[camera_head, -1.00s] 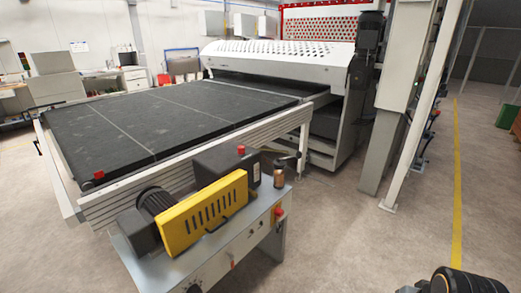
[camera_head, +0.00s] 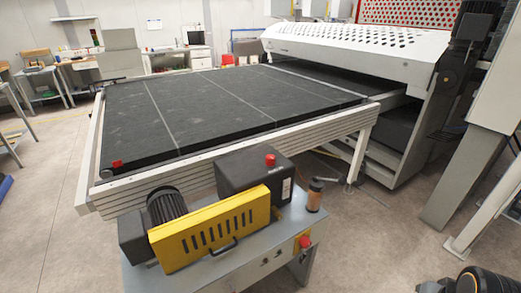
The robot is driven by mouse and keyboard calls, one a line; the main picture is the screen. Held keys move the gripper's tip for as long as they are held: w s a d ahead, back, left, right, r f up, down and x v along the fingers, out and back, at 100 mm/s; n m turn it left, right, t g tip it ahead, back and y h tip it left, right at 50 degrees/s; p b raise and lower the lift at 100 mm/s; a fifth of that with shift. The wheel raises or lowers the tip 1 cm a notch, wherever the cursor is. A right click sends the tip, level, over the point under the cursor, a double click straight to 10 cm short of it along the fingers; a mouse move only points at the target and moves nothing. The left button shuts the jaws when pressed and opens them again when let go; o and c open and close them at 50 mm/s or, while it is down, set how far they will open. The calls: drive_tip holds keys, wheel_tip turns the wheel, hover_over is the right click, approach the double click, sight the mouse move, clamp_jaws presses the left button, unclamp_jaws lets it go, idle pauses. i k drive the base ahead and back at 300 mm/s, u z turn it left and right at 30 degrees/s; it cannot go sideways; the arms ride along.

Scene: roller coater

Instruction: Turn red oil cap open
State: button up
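A small red cap (camera_head: 270,159) sits upright on top of a dark grey gearbox housing (camera_head: 250,180). The housing stands on a grey machine cabinet (camera_head: 262,238) at the front of the conveyor, behind and right of a yellow guard (camera_head: 210,233). No gripper fingers show in the view. Only a dark rounded part of my arm appears at the bottom right corner, well to the right of the cap.
A black motor (camera_head: 165,205) and a small bottle-like container (camera_head: 314,196) flank the housing. A red knob (camera_head: 304,241) is on the cabinet front. The wide black conveyor (camera_head: 215,105) lies behind. Open floor (camera_head: 390,245) is to the right.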

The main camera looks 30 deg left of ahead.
sight(270, 158)
drive_tip(key=u, duration=0.75)
drive_tip(key=i, duration=0.95)
drive_tip(key=u, duration=1.05)
